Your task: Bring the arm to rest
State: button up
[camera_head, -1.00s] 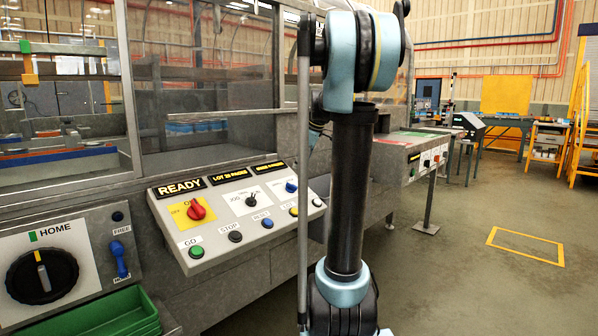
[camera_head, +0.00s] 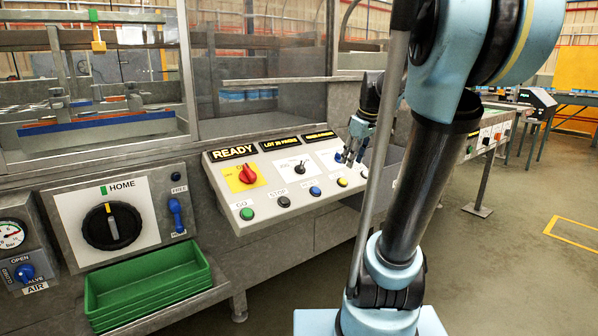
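My arm, pale blue and black, rises at the right of the head view. My gripper (camera_head: 354,158) shows small behind the arm's grey tube, pointing down over the right end of the control panel (camera_head: 228,178). Its two dark fingers look spread apart, with nothing seen between them. It appears close to the blue knob (camera_head: 338,157) on the panel; I cannot tell whether it touches it. Part of the wrist and forearm is hidden behind my nearer arm links.
The panel carries a red knob (camera_head: 247,174), a green button (camera_head: 247,214) and a READY display (camera_head: 233,152). A HOME dial (camera_head: 112,226) and green trays (camera_head: 150,285) are at the left. Glazed machine housing stands behind. Open floor (camera_head: 510,270) lies at the right.

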jog(key=s+f+m+h, duration=0.1)
jog(key=s+f+m, duration=0.3)
jog(key=s+f, duration=0.5)
jog(key=s+f+m+g, duration=0.1)
jog(key=s+f+m, duration=0.3)
jog(key=s+f, duration=0.6)
jog(key=s, duration=0.5)
jog(key=shift+s+m+h, duration=0.2)
jog(key=shift+m+h, duration=0.1)
jog(key=shift+h, duration=0.1)
jog(key=shift+w+f, duration=0.2)
jog(key=shift+w, duration=0.3)
